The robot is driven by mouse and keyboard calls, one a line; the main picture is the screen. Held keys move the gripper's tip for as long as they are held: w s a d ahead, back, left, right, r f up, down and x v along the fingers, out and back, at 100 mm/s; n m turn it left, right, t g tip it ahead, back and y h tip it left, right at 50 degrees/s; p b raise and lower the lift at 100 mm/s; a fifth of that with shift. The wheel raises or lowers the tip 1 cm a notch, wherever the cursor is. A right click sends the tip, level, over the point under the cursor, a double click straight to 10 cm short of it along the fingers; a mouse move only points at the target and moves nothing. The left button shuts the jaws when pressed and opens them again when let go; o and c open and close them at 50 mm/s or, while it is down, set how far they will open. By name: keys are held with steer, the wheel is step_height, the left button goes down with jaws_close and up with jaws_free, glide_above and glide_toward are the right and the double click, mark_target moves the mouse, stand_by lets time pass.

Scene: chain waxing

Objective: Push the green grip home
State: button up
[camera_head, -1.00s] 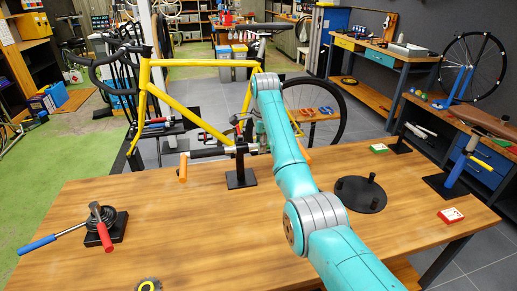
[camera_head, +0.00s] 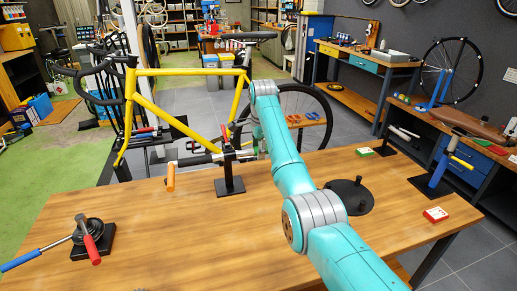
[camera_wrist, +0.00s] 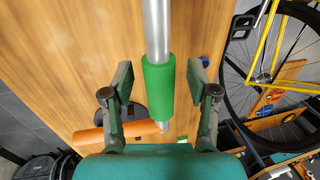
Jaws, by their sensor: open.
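In the wrist view, the green grip (camera_wrist: 158,88) is a sleeve around a silver bar (camera_wrist: 156,28). A short pale bar end shows beyond its lower end. My gripper (camera_wrist: 160,82) is open, with one finger on each side of the grip. In the head view, my arm hides much of my gripper, and I cannot make out the green grip. A black stand (camera_head: 230,187) on the wooden table (camera_head: 130,225) holds a dark and silver bar there.
An orange cylinder (camera_head: 170,177) hangs at the bar's left end. A round black base with pegs (camera_head: 348,197) stands right of my arm. A tool on a black block (camera_head: 90,240) is at front left. A yellow bicycle (camera_head: 190,72) stands behind. The table's left middle is clear.

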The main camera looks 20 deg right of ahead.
step_height(320, 180, up, 12)
steer(key=s, duration=0.2)
steer(key=shift+s, duration=0.15)
steer(key=shift+f, duration=0.15)
